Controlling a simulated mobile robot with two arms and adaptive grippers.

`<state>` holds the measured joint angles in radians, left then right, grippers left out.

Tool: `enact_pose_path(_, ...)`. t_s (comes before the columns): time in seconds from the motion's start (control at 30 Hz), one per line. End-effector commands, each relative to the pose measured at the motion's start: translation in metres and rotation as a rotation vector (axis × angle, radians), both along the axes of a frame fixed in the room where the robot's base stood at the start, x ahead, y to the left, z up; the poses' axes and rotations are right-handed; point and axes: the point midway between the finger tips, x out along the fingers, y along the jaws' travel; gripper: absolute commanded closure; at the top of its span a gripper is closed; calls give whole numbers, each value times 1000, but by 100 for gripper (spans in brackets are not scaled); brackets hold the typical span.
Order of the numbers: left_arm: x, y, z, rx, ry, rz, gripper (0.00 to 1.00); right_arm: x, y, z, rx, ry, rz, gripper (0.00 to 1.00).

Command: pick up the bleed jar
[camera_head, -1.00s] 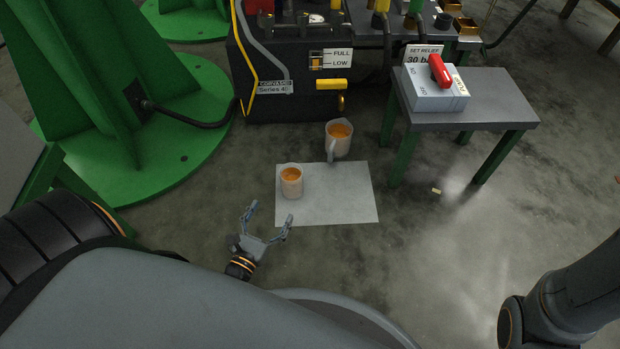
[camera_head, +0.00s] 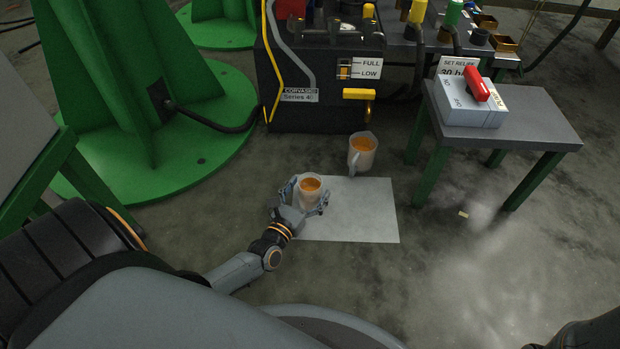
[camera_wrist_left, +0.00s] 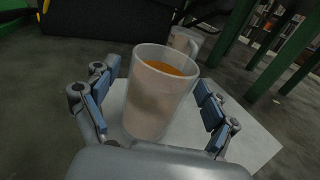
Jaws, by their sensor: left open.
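A translucent cup-shaped jar with orange fluid (camera_head: 309,189) stands upright on a pale sheet (camera_head: 365,225) on the floor. I take it for the bleed jar. My left gripper (camera_head: 306,197) is open, with its fingers on either side of this jar. In the left wrist view the jar (camera_wrist_left: 158,98) stands between the blue-padded fingers (camera_wrist_left: 157,102), with gaps visible at both sides. A second jug with a handle and orange fluid (camera_head: 361,152) stands behind, at the back edge of the sheet. My right gripper is not in view.
A dark power unit with a yellow handle (camera_head: 359,94) stands behind the jug. A small grey table (camera_head: 530,125) with green legs bears a box with a red switch (camera_head: 477,84). A green pedestal (camera_head: 130,80) is at the left.

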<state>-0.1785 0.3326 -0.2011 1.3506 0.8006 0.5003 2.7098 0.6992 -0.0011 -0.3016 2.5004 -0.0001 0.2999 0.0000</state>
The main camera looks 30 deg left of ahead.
Motion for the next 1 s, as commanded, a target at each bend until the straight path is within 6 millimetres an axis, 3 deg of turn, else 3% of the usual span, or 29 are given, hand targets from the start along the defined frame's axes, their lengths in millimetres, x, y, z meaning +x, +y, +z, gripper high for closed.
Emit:
enact_pose_path(0.3,8,1,1,1,0,0,14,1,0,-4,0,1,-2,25)
enact_pose_path(0.63,8,1,1,1,0,0,78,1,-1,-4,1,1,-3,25)
enact_pose_path(1.0,8,1,3,1,-1,0,78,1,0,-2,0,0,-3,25)
